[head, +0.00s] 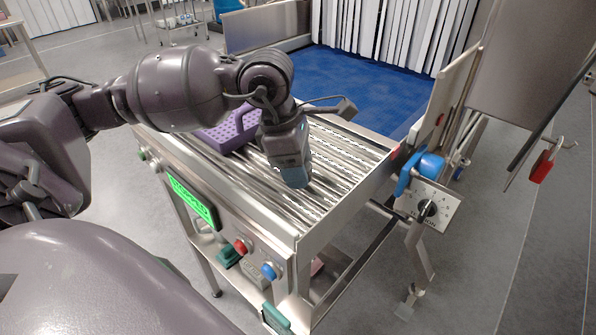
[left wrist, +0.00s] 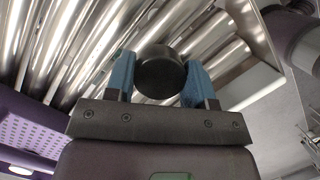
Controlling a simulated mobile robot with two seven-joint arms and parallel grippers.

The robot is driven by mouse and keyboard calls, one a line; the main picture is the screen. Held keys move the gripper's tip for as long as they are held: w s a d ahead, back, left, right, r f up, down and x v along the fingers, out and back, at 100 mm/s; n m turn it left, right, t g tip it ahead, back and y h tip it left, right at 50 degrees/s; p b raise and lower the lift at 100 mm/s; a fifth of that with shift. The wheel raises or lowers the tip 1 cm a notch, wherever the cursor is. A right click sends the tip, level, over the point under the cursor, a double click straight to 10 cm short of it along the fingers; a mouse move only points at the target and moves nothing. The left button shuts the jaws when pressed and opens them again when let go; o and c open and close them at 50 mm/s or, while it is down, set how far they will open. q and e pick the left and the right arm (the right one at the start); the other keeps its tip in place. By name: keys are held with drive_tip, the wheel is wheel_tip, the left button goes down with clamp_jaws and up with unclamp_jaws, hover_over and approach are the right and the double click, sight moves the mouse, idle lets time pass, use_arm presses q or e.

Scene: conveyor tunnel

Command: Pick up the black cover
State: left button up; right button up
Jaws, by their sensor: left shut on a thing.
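The black cover (left wrist: 160,73) is a short, round black piece in the left wrist view. It sits between the blue fingertips of my left gripper (left wrist: 160,80), which is shut on it, with a finger on each side. In the head view my left gripper (head: 293,178) points down over the metal roller conveyor (head: 338,148). The cover is hidden there behind the gripper. I cannot tell whether the cover touches the rollers. My right gripper does not show in either view.
A purple perforated tray (head: 226,130) lies on the rollers left of my left gripper. The conveyor's front panel carries a green display (head: 192,201), a red button (head: 241,246) and a blue button (head: 268,271). A blue part with a dial plate (head: 428,208) stands at the right end.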

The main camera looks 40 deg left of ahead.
use_arm(q)
wheel_tip(320, 180, up, 18)
drive_tip(key=p, duration=0.1)
drive_tip(key=shift+r, duration=0.2)
drive_tip(key=shift+o, duration=1.4)
drive_tip(key=c, duration=0.6)
drive_tip(key=shift+d, duration=0.1)
